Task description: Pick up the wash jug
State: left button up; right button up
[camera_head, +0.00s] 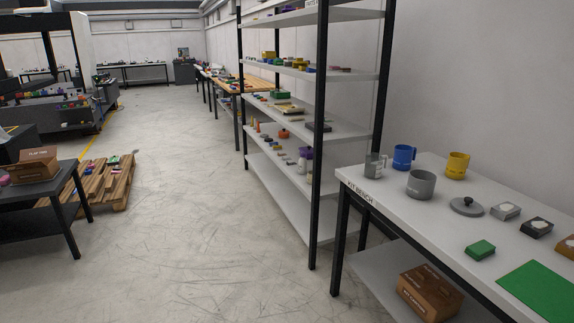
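A white bench (395,203) labelled "KIT BENCH" stands at the right. On its far left corner is a small grey jug-like vessel with a handle (375,166). A blue mug-shaped vessel (404,157) stands behind it, and a yellow one (457,165) stands to the right. A wider grey pot (421,185) sits in front of the blue one. All stand upright and apart from any gripper. I cannot tell for certain which of these is the wash jug. Neither of my grippers is in view.
A grey knobbed lid (467,207), small blocks and a green mat (538,291) share the bench. A brown box (429,291) sits on its lower shelf. A tall shelf rack (319,140) stands beyond it. A pallet (103,185) lies at left. The middle floor is clear.

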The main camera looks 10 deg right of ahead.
aim_at(373, 164)
jog(key=i+z, duration=0.2)
jog(key=i, duration=0.25)
jog(key=i+j+z, duration=0.2)
jog(key=i, duration=0.3)
jog(key=i+j+z, duration=0.2)
jog(key=i, duration=0.25)
